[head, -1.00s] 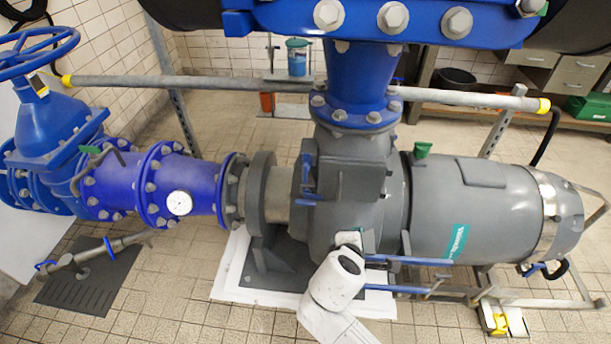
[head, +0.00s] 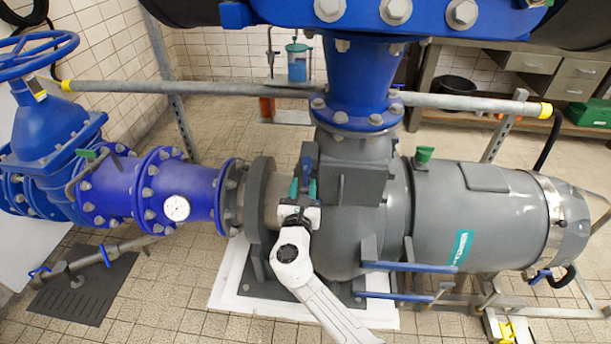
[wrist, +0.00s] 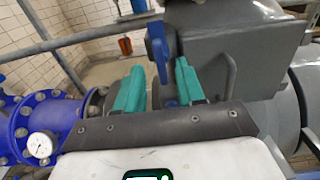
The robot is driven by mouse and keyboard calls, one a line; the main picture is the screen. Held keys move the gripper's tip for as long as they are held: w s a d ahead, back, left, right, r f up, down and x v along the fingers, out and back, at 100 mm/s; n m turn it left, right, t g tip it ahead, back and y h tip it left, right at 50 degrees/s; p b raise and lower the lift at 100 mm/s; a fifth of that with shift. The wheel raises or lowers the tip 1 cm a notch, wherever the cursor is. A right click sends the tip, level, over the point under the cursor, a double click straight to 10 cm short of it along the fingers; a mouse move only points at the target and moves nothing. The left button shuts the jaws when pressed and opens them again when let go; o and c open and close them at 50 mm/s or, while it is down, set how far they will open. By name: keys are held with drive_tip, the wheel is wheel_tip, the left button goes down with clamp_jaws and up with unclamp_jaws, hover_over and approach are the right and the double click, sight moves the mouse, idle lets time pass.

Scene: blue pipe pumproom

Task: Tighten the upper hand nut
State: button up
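The upper hand nut (head: 306,164) is a small blue handle on the grey pump housing (head: 358,175), just right of the flange. In the wrist view the blue handle (wrist: 158,48) stands upright between and beyond the tips of my gripper (wrist: 160,66). My gripper has two teal fingers, spread apart with gaps on both sides of the handle. In the head view my gripper (head: 302,186) sits just below the upper nut, in front of the housing. A bit of blue (wrist: 170,103) low between the fingers may be the lower nut, mostly hidden.
The blue pipe with a round gauge (head: 176,208) is to the left. A grey rail (head: 220,88) runs behind the pump. A large blue flange hangs overhead.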

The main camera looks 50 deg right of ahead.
sight(305, 177)
drive_tip(key=shift+x, duration=2.6)
drive_tip(key=shift+c, duration=0.4)
clamp_jaws()
